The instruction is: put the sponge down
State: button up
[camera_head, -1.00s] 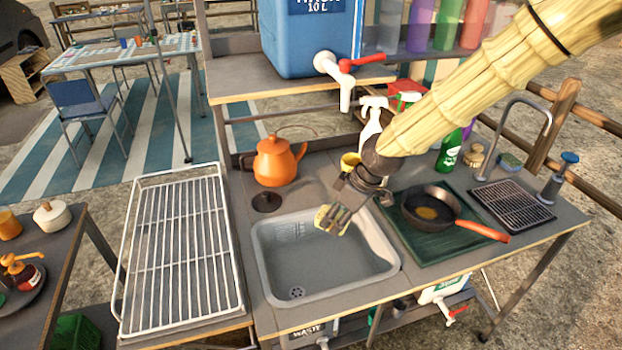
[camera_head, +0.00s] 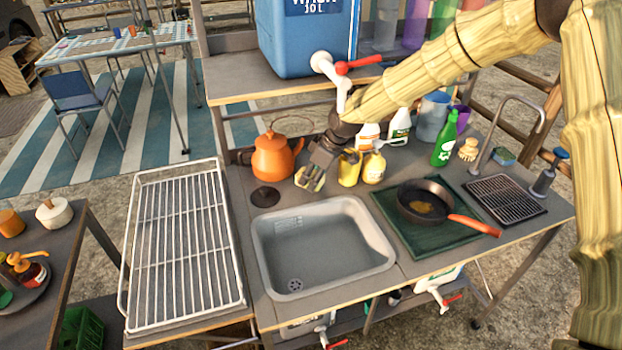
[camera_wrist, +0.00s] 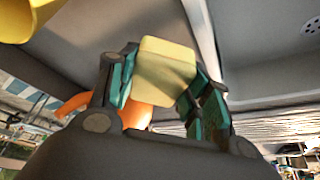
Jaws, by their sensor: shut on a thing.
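My gripper (camera_head: 312,179) is behind the sink basin, just right of the orange kettle. It is shut on a yellow sponge (camera_wrist: 165,72), which sits between the two fingers in the wrist view. In the head view the sponge (camera_head: 308,184) shows small at the fingertips, low over the counter strip behind the sink. I cannot tell whether it touches the counter. A second sponge, blue and green (camera_head: 503,156), lies at the back right near the faucet.
The orange kettle (camera_head: 272,158) stands close left of my gripper, and yellow containers (camera_head: 373,167) stand close right. The grey sink (camera_head: 318,250) is empty. A pan (camera_head: 424,203) sits on a green board at the right. A wire rack (camera_head: 180,240) is at the left.

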jog(key=shift+w+a+f, duration=0.15)
jog(key=shift+w+a, duration=0.05)
jog(key=shift+w, duration=0.5)
jog(key=shift+f, duration=0.1)
jog(key=shift+f+p, duration=0.8)
jog(key=shift+f, duration=0.85)
jog(key=shift+w+f, duration=0.1)
jog(key=shift+f, duration=0.1)
jog(key=o, duration=0.8)
jog(key=shift+r, duration=0.15)
